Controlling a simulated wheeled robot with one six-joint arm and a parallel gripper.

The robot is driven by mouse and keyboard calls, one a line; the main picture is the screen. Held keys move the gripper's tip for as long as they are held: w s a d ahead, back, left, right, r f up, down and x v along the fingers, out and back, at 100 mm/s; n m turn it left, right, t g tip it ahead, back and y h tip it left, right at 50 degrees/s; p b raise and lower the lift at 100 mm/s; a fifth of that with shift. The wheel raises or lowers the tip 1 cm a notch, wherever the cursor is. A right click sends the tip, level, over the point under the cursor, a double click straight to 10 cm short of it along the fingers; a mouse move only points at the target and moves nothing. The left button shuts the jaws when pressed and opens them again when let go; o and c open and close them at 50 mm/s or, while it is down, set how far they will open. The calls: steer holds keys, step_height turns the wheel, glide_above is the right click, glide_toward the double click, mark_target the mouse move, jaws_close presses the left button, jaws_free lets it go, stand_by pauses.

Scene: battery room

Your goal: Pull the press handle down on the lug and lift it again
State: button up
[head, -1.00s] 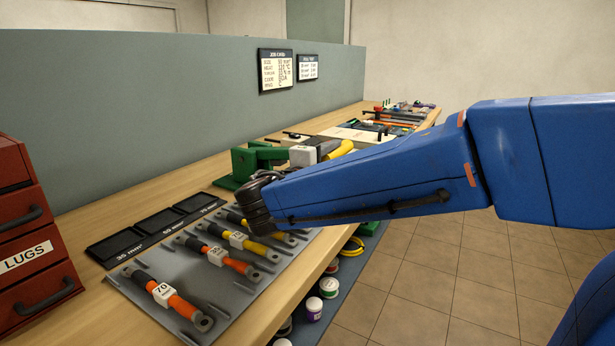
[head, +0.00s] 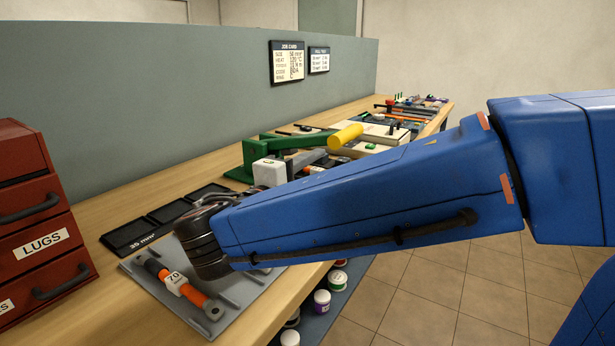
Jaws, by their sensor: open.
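The green press (head: 238,174) stands on the bench beyond my arm. Its green lever (head: 300,139) runs about level to the right and ends in a thick yellow handle (head: 345,136). My gripper (head: 308,162) shows partly behind my arm, as a pale block with dark grey fingers pointing right. It is open and lies below and left of the yellow handle, seemingly apart from it. The lug in the press is hidden behind my gripper and arm, so I cannot tell its state.
An orange cable with a 70 tag (head: 175,283) lies on a grey tray (head: 135,268) in front. Dark trays (head: 130,236) line the bench behind it. A red LUGS cabinet (head: 40,225) stands left. A grey partition (head: 170,110) backs the bench. Tools lie further right.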

steer(key=shift+v, duration=1.2)
